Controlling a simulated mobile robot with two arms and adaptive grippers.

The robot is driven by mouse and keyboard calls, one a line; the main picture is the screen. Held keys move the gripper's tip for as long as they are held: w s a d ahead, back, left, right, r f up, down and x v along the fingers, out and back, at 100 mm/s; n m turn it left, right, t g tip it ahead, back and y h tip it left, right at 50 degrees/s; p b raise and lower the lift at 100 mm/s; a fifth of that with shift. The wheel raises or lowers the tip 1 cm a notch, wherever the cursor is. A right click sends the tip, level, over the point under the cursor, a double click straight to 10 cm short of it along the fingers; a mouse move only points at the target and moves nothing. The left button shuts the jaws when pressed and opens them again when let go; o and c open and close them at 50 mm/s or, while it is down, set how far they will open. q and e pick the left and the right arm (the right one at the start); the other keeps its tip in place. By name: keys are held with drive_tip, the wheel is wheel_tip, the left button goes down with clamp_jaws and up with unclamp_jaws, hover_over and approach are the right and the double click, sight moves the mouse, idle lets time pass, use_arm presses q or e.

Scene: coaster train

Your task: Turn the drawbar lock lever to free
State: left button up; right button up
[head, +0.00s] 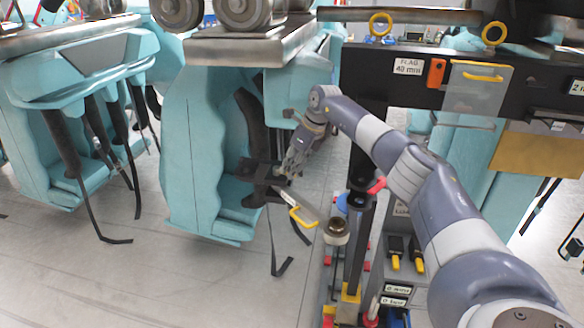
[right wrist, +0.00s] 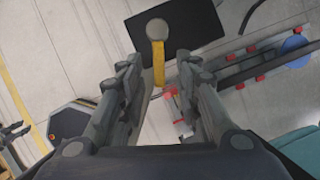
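My right gripper (head: 287,170) reaches down from the right to the black bracket (head: 262,172) beside the teal coach end. In the right wrist view it is open, with its two fingers (right wrist: 161,88) apart. A yellow lever (right wrist: 158,66) with a round pale pivot on a black plate (right wrist: 185,28) shows between and just beyond the fingertips; I take it for the drawbar lock lever. I see no finger closed on it, and contact cannot be told. In the head view the lever is not clearly visible near the gripper. My left gripper is not seen in the head view.
A grey plate with a yellow handle (head: 302,216) is just below the gripper. A dark post with a yellow base (head: 350,300) stands to its right. A black beam labelled FLAG 40 mm (head: 408,67) crosses the upper right. Floor at lower left is clear.

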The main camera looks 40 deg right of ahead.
drive_tip(key=v, duration=1.1)
drive_tip(key=shift+f, duration=0.1)
